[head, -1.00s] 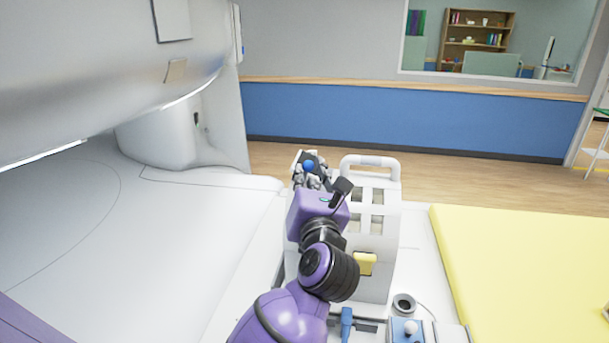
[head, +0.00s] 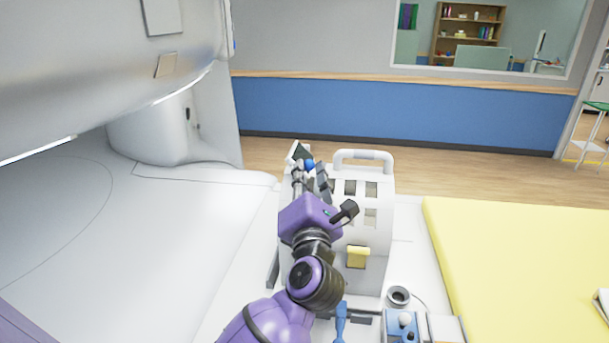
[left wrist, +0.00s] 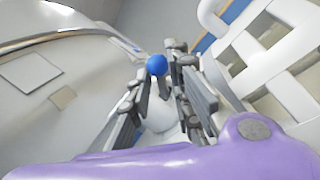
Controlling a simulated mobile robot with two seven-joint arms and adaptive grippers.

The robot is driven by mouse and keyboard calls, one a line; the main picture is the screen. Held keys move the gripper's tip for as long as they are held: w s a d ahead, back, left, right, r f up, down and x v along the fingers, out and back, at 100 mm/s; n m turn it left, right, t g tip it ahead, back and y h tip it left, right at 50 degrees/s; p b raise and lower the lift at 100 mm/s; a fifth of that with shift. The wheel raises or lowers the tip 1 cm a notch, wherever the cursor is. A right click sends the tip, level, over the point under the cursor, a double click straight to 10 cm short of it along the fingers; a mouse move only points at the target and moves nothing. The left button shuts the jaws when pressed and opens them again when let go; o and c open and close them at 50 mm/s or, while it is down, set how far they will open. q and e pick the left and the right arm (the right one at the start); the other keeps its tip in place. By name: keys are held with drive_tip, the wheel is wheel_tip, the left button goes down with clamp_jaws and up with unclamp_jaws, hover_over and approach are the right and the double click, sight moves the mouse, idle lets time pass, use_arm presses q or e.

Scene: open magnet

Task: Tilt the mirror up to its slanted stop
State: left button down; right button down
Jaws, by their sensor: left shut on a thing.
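The mirror appears as a small dark panel with a pale edge (head: 299,153) at the far top left of the white slatted frame (head: 383,225). It looks tilted; the arm hides much of it, so its exact angle cannot be told. A blue ball knob (head: 310,164) shows beside it, and also in the left wrist view (left wrist: 157,65). My left gripper (head: 310,178) is at the knob. My right gripper is in neither view.
The white scanner housing (head: 90,60) overhangs on the left. A yellow pad (head: 510,260) lies to the right. A yellow tab (head: 358,257) is on the frame's near side. A grey ring (head: 398,296) and a blue-handled item (head: 341,322) lie in front.

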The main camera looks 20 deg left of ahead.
use_arm(q)
drive_tip(key=shift+d+f, duration=0.1)
drive_tip(key=shift+f, duration=0.25)
drive_tip(key=c, duration=1.9)
unclamp_jaws()
drive_tip(key=shift+o, duration=0.5)
drive_tip(key=shift+r, duration=0.15)
drive_tip(key=v, duration=1.2)
drive_tip(key=shift+d, duration=0.1)
